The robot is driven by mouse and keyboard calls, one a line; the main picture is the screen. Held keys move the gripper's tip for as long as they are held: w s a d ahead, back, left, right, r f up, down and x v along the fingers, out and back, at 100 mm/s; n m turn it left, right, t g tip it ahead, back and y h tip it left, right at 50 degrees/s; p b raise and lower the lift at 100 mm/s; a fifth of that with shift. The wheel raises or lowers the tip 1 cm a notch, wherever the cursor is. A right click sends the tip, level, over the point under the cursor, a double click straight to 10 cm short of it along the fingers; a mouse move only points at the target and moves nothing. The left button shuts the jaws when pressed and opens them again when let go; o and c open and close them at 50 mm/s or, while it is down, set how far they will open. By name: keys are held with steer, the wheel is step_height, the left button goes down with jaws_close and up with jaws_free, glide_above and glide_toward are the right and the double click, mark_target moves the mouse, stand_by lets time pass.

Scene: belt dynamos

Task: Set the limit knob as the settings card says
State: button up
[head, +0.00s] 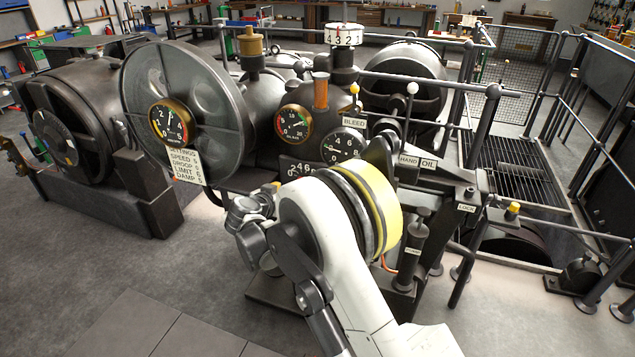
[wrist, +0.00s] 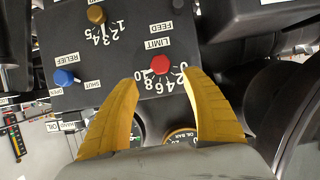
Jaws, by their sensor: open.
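The limit knob (wrist: 160,65) is a red knob on a dark panel, with the label LIMIT above it and a scale from 0 to 10 around its lower side in the wrist view. Its pointer setting is too small to read. My gripper (wrist: 160,78) is open, its two yellow fingers on either side just below the knob; I cannot tell whether they touch it. The settings card (head: 187,166) hangs below a gauge on the large disc in the head view. It lists speed, droop, limit and damp; its digits are not clear. My arm hides the gripper there.
A brown knob (wrist: 96,14) and a blue relief knob (wrist: 64,76) share the panel, left of the red knob. Gauges (wrist: 181,137) lie beneath the fingers in the wrist view. Railings (head: 480,110) and a floor grating (head: 515,165) stand to the right in the head view.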

steer(key=b+x, duration=0.3)
steer(key=x, duration=0.7)
steer(key=shift+w+f+b, duration=0.15)
steer(key=shift+f+b, duration=0.05)
steer(key=shift+b, duration=0.15)
steer(key=c, duration=1.2)
